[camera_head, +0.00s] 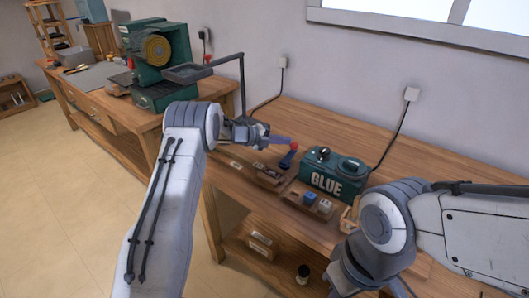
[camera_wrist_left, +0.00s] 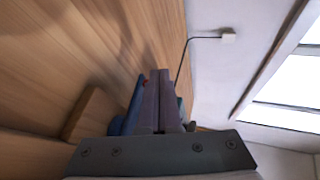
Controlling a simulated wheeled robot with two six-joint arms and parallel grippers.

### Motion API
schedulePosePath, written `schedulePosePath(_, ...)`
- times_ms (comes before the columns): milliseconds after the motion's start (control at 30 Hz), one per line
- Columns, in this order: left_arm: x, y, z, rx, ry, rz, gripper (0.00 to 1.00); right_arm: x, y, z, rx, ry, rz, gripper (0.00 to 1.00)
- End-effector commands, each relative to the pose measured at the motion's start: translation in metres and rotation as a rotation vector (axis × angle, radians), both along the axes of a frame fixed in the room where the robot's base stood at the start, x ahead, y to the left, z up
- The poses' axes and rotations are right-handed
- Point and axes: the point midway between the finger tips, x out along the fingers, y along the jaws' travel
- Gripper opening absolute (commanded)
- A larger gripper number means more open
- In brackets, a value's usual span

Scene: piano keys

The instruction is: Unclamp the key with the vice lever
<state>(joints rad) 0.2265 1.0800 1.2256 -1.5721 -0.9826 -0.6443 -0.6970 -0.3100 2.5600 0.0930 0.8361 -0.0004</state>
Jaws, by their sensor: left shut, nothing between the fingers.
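The small blue vice (camera_head: 288,160) stands on the bench left of the glue box. The red tip of its lever (camera_head: 293,146) shows at its top. My left gripper (camera_head: 284,140) is shut and empty, its fingertips close to the red tip; I cannot tell whether they touch. In the left wrist view the shut fingers (camera_wrist_left: 160,100) partly cover the blue vice (camera_wrist_left: 130,112), and a speck of red shows beside them. I cannot make out a key in the vice. My right gripper is at the bottom of the head view, mostly cut off, its jaws unclear.
The green glue box (camera_head: 338,176) stands right of the vice. Wooden trays (camera_head: 258,172) with small parts lie in front. A green machine (camera_head: 157,62) stands on the bench at left, with a grey tray on an arm beside it. The wall runs behind the bench.

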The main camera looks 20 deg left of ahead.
Motion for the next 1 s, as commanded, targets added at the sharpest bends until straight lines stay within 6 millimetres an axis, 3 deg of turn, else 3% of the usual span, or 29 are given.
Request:
schedulePosePath(767, 0.001, -0.003, 0.001, 0.0, 0.0, 0.002, 0.0, 0.0, 0.0, -0.002, 0.0, 0.0, 0.0, 0.0)
schedulePosePath(1000, 0.001, 0.015, 0.013, 0.0, -0.001, -0.003, 0.0, 0.0, 0.0, 0.008, 0.0, 0.0, 0.0, 0.0)
